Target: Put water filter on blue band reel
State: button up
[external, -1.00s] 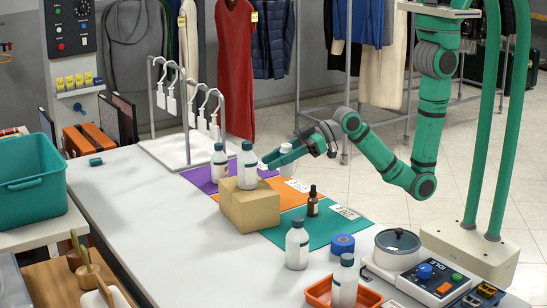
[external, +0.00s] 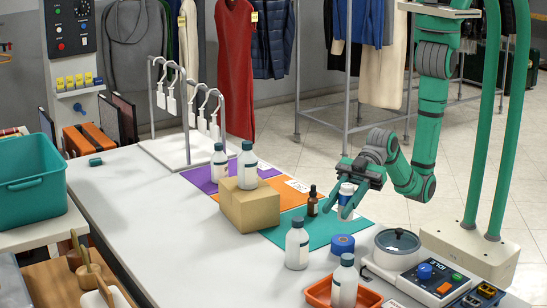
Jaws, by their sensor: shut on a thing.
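The blue band reel (external: 341,244) lies flat on the white table near its right edge, just in front of the teal mat. My gripper (external: 346,210) is shut on a small white cylinder with a blue top, which looks like the water filter (external: 346,193). The gripper holds it roughly upright above the right part of the teal mat, behind the reel in the picture and apart from it. Dark fingers hide part of the filter.
A white bottle (external: 297,244) stands left of the reel, and another bottle (external: 344,281) is in an orange tray (external: 318,292) in front. A dark dropper bottle (external: 312,202) stands on the teal mat (external: 285,233). A lidded pot (external: 397,243) is to the right.

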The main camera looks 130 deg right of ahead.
jog(key=shift+f, duration=3.05)
jog(key=shift+f, duration=0.15)
jog(key=o, duration=1.1)
